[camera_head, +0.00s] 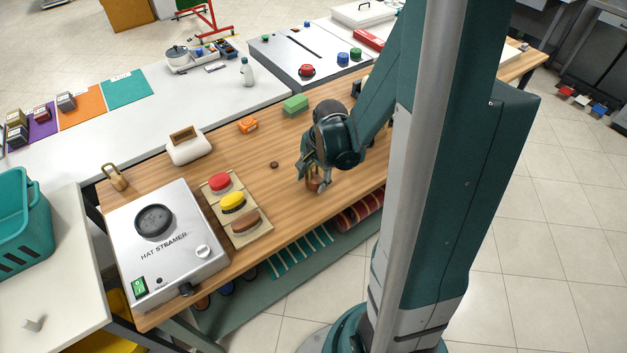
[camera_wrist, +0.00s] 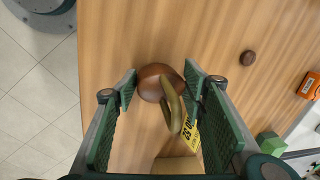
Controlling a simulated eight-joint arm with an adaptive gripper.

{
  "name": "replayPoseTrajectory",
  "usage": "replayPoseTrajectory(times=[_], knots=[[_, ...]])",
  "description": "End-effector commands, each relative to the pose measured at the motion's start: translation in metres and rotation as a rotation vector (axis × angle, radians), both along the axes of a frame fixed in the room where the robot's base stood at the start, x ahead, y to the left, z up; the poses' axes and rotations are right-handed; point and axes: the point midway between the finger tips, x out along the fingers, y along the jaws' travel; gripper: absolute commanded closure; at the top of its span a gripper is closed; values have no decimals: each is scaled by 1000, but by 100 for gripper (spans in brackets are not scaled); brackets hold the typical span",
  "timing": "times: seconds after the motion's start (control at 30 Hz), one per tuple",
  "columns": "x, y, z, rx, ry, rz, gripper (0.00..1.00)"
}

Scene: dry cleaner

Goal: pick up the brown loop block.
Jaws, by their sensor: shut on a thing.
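The brown loop block shows in the wrist view as a rounded, glossy brown body (camera_wrist: 152,78) with an olive-gold loop (camera_wrist: 172,110) on it. It sits between the two green-padded fingers of my gripper (camera_wrist: 160,88), which are shut on it. In the head view my gripper (camera_head: 311,178) points down over the front part of the wooden table. A small brown part of the block (camera_head: 313,185) shows below the fingers; the rest is hidden by them. I cannot tell whether the block touches the table.
A small dark brown disc (camera_head: 273,165) lies left of my gripper. A green block (camera_head: 295,105) and an orange box (camera_head: 248,125) stand farther back. A tray (camera_head: 252,238) with red, yellow and brown brushes and a hat steamer (camera_head: 180,275) are at left. A yellow tag (camera_wrist: 193,132) lies near the right finger.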

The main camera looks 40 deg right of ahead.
Motion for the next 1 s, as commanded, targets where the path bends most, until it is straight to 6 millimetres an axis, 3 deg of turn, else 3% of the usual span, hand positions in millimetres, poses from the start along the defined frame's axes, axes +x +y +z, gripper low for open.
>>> replayPoseTrajectory(times=[0.47,1.0], knots=[[0,0,10,0,0,0,72],[0,0,69,0,0,0,72]])
